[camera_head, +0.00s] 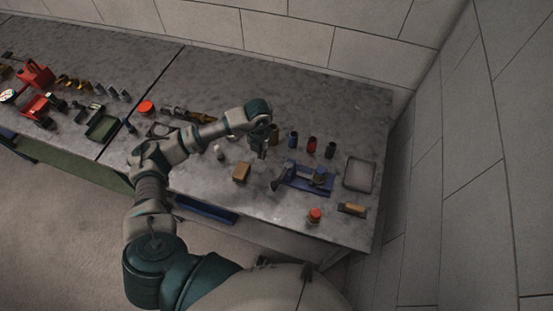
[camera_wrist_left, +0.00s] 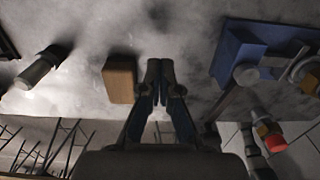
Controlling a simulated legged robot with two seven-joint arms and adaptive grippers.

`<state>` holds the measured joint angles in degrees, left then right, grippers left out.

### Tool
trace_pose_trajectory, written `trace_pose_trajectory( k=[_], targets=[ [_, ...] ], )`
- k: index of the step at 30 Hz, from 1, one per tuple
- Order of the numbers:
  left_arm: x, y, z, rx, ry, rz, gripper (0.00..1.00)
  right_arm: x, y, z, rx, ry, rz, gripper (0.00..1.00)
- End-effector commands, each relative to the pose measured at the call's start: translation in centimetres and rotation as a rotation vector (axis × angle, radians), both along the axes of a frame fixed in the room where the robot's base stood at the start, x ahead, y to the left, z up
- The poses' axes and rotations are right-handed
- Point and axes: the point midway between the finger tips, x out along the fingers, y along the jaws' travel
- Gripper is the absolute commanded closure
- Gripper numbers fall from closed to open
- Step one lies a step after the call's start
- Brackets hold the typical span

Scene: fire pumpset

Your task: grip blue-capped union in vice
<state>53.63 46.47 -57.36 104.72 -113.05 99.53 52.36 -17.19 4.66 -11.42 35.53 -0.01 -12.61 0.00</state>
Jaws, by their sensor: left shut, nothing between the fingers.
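The blue vice (camera_head: 296,183) lies on the grey bench in the head view, right of my left gripper (camera_head: 261,150). Part of the vice shows at the upper right of the left wrist view (camera_wrist_left: 234,58). A small upright blue piece (camera_head: 293,139) stands behind the vice in a row of coloured cylinders. It may be the blue-capped union, but it is too small to be sure. My left gripper is above the bench; in the left wrist view its fingers (camera_wrist_left: 160,75) are together with nothing between them. My right gripper is out of view.
A tan block (camera_head: 241,172) lies in front of my left gripper. A red cylinder (camera_head: 311,145) and a dark one (camera_head: 330,150) stand right of the blue piece. A grey tray (camera_head: 359,175) lies to the right. A red-topped container (camera_head: 315,215) is near the front edge.

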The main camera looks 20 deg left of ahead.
Motion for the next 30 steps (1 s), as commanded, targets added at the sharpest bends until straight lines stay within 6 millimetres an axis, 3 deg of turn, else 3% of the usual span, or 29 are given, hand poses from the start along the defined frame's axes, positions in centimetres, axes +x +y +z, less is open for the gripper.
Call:
trace_pose_trajectory(
  k=[17, 30],
  targets=[
    [1.5, 0.1, 0.1, 0.0, 0.0, 0.0, 1.0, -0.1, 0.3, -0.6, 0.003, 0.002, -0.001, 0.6],
    [1.5, 0.1, 3.5, 0.0, -0.002, 0.0, 1.0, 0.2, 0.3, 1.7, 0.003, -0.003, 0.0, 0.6]
  ],
)
